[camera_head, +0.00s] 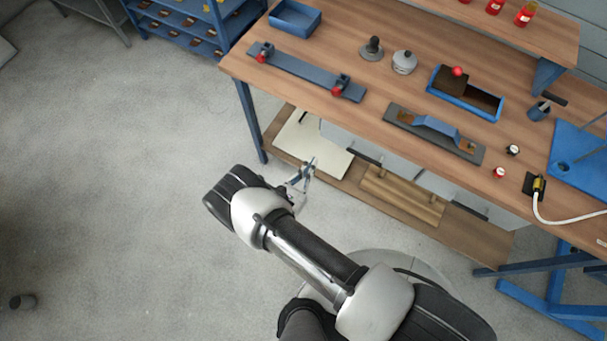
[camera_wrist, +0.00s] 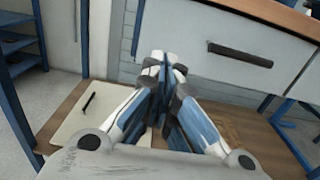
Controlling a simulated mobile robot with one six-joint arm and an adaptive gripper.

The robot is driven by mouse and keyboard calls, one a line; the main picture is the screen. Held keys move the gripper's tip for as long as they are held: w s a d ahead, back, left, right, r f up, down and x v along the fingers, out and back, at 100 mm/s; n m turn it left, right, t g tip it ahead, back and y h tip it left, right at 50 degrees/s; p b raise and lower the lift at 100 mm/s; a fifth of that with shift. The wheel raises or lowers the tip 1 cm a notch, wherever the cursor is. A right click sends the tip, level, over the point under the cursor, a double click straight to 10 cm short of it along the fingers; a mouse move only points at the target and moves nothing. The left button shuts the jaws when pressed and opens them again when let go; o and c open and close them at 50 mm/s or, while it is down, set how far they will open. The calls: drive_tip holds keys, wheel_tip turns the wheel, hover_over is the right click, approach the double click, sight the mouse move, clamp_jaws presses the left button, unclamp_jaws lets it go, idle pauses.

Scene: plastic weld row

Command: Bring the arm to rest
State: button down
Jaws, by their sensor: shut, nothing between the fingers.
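My gripper (camera_head: 303,174) is in front of the workbench, beyond its front edge and lower than the wooden top in the picture. My arm reaches out from the bottom of the head view, bent at the wrist. In the wrist view my gripper (camera_wrist: 164,62) has its two fingers together, with nothing between them. The bench's lower shelf (camera_wrist: 68,108) and a drawer front (camera_wrist: 200,30) lie beyond the fingers.
The workbench (camera_head: 385,78) carries a blue tray (camera_head: 295,20), a blue box (camera_head: 493,104) and a clamp bar (camera_head: 300,72). A pale board (camera_head: 318,152) lies on the lower shelf. Blue shelving (camera_head: 190,28) stands at the back left. The floor (camera_head: 110,150) at left is mostly clear.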

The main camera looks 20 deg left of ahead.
drive_tip(key=shift+s+a+r, duration=0.1)
drive_tip(key=shift+s, duration=1.65)
drive_tip(key=w+d+r+m+g+h, duration=0.3)
drive_tip(key=r+m, duration=0.1)
drive_tip(key=r, duration=0.3)
drive_tip(key=w+d+r+m+g+h, duration=0.3)
drive_tip(key=d+r+m+h, duration=0.15)
drive_tip(key=r, duration=0.25)
drive_tip(key=w+d+r+m+g+h, duration=0.2)
drive_tip(key=w+r+m+g+h, duration=0.1)
drive_tip(key=r+m, duration=0.3)
drive_tip(key=d+r+m+g, duration=0.5)
drive_tip(key=d+r, duration=0.4)
drive_tip(key=s+d+r+m+y, duration=0.5)
drive_tip(key=s+r+m+y, duration=0.1)
drive_tip(key=s+r+m, duration=0.1)
drive_tip(key=s+d+r+m+y, duration=0.6)
drive_tip(key=s+r+m, duration=0.2)
drive_tip(key=s+r, duration=0.2)
drive_tip(key=shift+s+t, duration=0.4)
drive_tip(key=shift+s, duration=0.2)
drive_tip(key=shift+m, duration=0.25)
